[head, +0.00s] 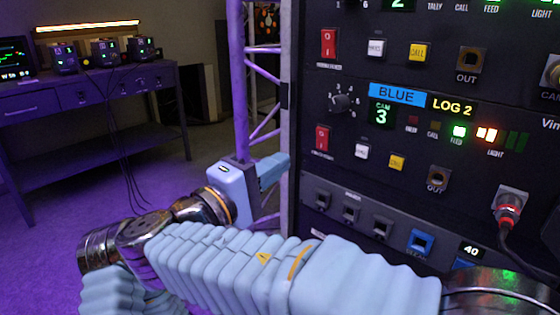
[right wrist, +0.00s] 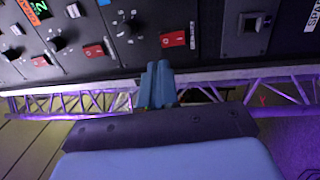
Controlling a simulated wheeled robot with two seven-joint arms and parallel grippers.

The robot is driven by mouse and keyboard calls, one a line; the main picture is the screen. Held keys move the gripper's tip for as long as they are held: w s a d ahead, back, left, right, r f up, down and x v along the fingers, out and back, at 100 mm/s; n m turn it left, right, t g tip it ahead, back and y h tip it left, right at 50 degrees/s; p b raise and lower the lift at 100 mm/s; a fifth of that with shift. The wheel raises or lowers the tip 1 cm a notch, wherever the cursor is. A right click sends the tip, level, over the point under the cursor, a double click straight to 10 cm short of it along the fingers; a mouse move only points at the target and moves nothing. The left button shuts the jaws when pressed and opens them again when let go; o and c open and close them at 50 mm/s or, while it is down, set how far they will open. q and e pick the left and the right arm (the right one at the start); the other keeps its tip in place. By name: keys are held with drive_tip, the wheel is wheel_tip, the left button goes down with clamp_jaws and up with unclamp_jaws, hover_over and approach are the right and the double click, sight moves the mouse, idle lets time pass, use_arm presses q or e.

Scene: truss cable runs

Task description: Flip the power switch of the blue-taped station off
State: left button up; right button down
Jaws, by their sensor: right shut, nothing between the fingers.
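The blue-taped station carries a BLUE tape label (head: 398,95) and a CAM 3 display on the rack at the right of the head view. Its red power switch (head: 322,138) sits below a black knob at the panel's left edge. My right gripper (head: 275,170) is shut and empty, left of and below that switch, apart from it. In the right wrist view the shut fingers (right wrist: 160,84) point at the panel's edge, just below a red switch (right wrist: 172,39). This seems to be the same switch; its label there is not readable. My left gripper is out of view.
Another station's red switch (head: 328,43) is above. A row of sockets (head: 351,213) and a red-collared plug with a cable (head: 507,208) are below. A truss upright (head: 240,90) stands left of the rack. A bench (head: 80,95) is at the far left.

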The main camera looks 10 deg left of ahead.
sight(326, 131)
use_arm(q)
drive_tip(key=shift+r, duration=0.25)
use_arm(e)
drive_tip(key=x, duration=1.1)
drive_tip(key=shift+w+d, duration=0.15)
drive_tip(key=shift+w, duration=0.1)
